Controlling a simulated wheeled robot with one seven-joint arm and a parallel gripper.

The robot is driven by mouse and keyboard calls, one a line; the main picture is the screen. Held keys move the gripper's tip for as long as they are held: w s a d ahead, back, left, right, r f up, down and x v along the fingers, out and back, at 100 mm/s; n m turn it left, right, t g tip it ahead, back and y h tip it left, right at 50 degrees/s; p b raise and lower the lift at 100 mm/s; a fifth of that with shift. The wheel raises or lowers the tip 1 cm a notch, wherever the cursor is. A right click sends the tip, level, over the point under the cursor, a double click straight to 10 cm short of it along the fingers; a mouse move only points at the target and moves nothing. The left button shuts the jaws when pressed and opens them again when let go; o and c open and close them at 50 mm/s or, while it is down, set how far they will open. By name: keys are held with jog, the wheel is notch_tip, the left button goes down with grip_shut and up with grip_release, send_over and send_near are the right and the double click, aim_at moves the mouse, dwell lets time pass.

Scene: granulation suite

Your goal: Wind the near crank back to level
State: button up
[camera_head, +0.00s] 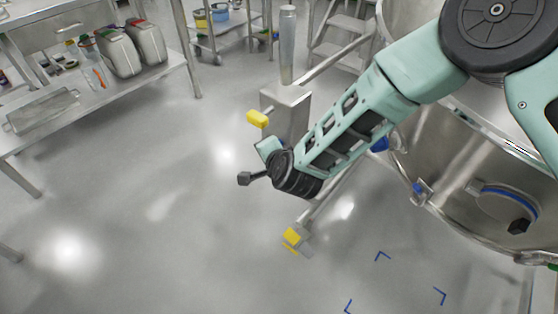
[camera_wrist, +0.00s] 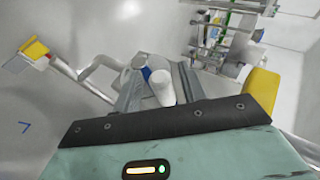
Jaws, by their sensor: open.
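In the wrist view, a pale, round-ended handle (camera_wrist: 162,88) shows between the two grey fingers of my open gripper (camera_wrist: 158,80). A pale bent crank arm (camera_wrist: 100,64) runs left beside it, and a small blue part (camera_wrist: 146,72) shows behind the handle. I cannot tell whether the fingers touch the handle. In the head view, my forearm and wrist cover the crank and the fingertips. The wrist is low beside a steel column housing (camera_head: 287,103). The crank's exact angle cannot be told.
A yellow block (camera_head: 257,118) projects from the housing's left side, and a yellow-tipped foot (camera_head: 292,236) lies below my wrist. A large steel vessel (camera_head: 460,165) stands close on the right. A bench (camera_head: 100,108) with canisters is at left. Open floor lies between bench and column.

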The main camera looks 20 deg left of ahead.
jog(key=v, duration=1.5)
jog(key=shift+s+d+p, duration=0.25)
jog(key=shift+d+p, duration=0.05)
jog(key=shift+p, duration=0.1)
jog(key=shift+r, duration=0.1)
